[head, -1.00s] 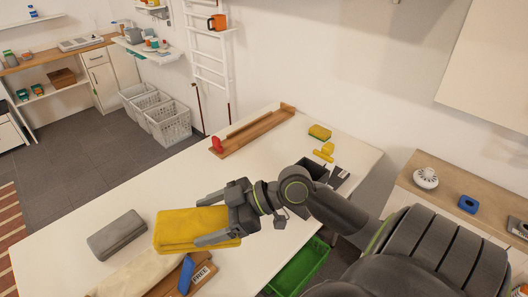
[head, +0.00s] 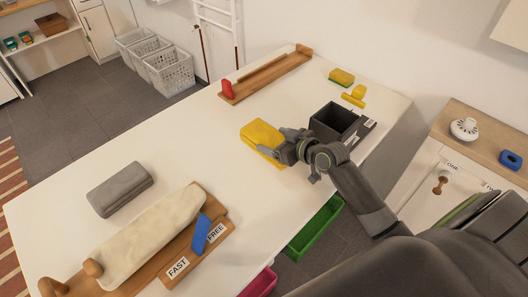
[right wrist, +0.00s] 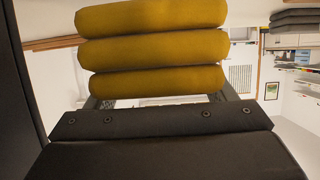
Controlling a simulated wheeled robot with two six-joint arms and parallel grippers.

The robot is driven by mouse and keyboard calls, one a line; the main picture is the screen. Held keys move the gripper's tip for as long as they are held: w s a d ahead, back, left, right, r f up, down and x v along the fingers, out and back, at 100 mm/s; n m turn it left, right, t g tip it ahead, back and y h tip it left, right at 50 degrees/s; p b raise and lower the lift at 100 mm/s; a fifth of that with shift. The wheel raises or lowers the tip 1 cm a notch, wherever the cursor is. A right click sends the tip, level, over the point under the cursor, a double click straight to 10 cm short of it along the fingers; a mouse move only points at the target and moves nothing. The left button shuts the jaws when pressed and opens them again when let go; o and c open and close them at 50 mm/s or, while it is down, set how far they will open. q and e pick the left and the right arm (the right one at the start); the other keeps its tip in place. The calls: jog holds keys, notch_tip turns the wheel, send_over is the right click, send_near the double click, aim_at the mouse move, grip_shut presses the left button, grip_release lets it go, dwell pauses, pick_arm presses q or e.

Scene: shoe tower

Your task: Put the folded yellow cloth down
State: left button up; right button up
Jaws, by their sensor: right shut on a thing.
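The folded yellow cloth (head: 262,138) is in my right gripper (head: 283,148), over the far middle of the white table. In the right wrist view the cloth (right wrist: 152,50) shows as several thick rounded folds stacked between the fingers. The right gripper is shut on the cloth's near right edge. I cannot tell for certain whether the cloth touches the table top. My left gripper is not in view.
The white table (head: 150,150) has clear room around the cloth. A dark open box (head: 335,120) stands close to its right. A grey case (head: 120,188) and a wooden board with a cream cloth (head: 150,235) lie at the near left. A wooden rail (head: 268,75) lies behind.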

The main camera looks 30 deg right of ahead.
notch_tip(320, 180, down, 6)
jog(key=shift+r, duration=0.1)
pick_arm(q)
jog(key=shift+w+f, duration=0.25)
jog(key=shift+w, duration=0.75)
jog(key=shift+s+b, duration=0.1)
jog(key=shift+b, duration=0.2)
pick_arm(e)
jog(key=o, duration=1.1)
jog(key=shift+c, duration=0.2)
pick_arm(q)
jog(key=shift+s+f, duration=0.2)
